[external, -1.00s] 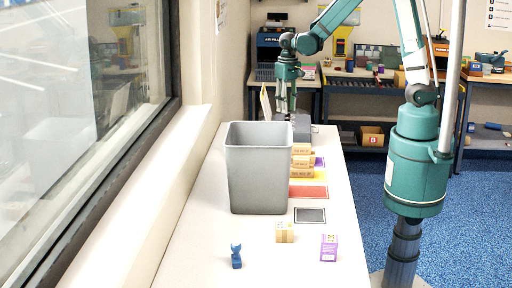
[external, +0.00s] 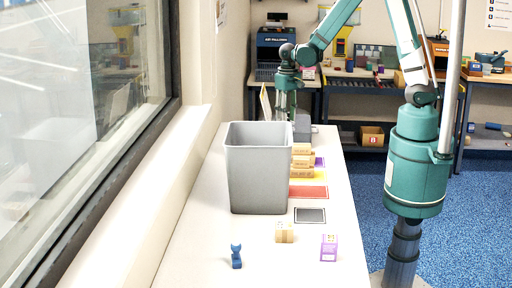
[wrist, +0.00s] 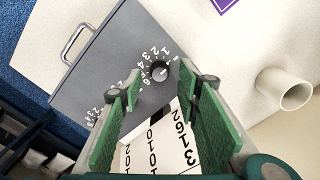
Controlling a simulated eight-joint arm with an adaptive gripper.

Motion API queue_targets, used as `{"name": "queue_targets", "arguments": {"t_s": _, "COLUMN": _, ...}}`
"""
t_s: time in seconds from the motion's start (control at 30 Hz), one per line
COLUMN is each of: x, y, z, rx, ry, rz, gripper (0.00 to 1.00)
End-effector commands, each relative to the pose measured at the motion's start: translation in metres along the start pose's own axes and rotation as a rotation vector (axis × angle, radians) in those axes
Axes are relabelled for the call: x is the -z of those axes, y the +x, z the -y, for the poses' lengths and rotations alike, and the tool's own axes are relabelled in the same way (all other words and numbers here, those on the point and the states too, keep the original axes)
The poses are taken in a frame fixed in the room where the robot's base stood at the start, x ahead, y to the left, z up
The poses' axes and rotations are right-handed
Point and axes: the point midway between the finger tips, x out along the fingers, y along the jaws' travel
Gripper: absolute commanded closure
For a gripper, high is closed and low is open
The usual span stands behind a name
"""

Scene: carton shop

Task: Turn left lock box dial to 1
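The grey lock box (wrist: 110,55) shows in the wrist view, with a metal handle (wrist: 76,44) on its upper left side. A black dial (wrist: 158,72) ringed by white numerals sits on its face. Numerals of a second ring (wrist: 95,116) show at lower left, where my gripper hides the dial. My gripper (wrist: 168,88) is open, with its green-padded fingers on either side of the visible dial; I cannot tell if they touch it. The dial's exact setting is too small to read. In the external view the lock box (external: 302,128) is partly behind the bin, below my gripper (external: 286,104).
A white card with black digits (wrist: 160,140) lies beyond my fingers. A white cylinder (wrist: 285,90) is at right. A tall grey bin (external: 258,170) stands on the table near stacked cartons (external: 302,161). A blue figurine (external: 236,256) and small boxes are in front.

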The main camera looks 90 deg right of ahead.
Motion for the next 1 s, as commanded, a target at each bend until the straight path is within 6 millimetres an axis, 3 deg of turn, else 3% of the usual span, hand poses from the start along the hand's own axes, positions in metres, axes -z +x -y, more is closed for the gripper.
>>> {"name": "queue_targets", "arguments": {"t_s": 0.3, "x": 0.0, "y": 0.023, "z": 0.0, "rx": 0.0, "ry": 0.0, "rz": 0.0, "gripper": 0.67}}
{"name": "queue_targets", "arguments": {"t_s": 0.77, "x": 0.0, "y": 0.027, "z": 0.0, "rx": 0.0, "ry": 0.0, "rz": 0.0, "gripper": 0.67}}
{"name": "queue_targets", "arguments": {"t_s": 1.0, "x": 0.0, "y": 0.027, "z": 0.0, "rx": 0.0, "ry": 0.0, "rz": 0.0, "gripper": 0.94}}
